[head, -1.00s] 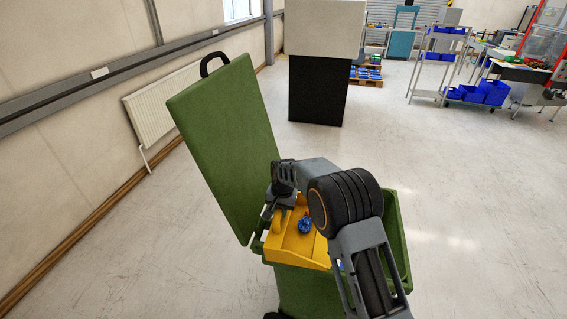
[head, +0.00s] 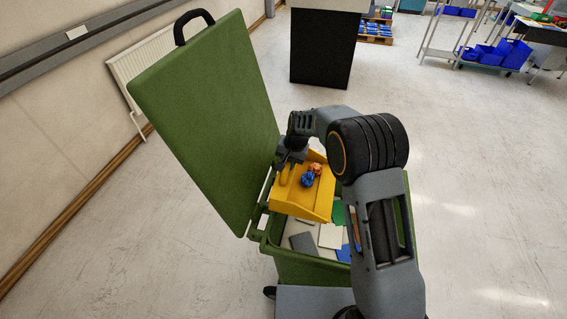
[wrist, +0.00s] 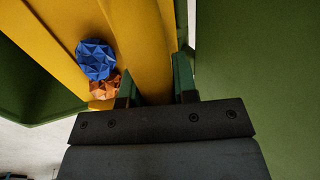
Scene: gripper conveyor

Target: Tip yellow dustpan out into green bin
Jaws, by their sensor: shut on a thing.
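The yellow dustpan (head: 303,207) is over the opening of the green bin (head: 288,268). It looks roughly level or slightly tilted. A blue crumpled ball (head: 307,179) and an orange one (head: 315,168) lie in it. In the wrist view, the blue ball (wrist: 96,60) and orange ball (wrist: 105,86) sit against the pan (wrist: 135,35) left of the fingers. My gripper (head: 286,164) is shut on the dustpan's handle, and its two fingers (wrist: 155,82) show either side of yellow. The bin's lid (head: 205,110) stands open on the left. My arm hides the bin's right side.
Flat white, grey, green and blue pieces (head: 328,236) lie inside the bin. The wall with a radiator (head: 155,65) is behind the lid. A black-and-white cabinet (head: 322,50) stands beyond. The floor to the right is clear.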

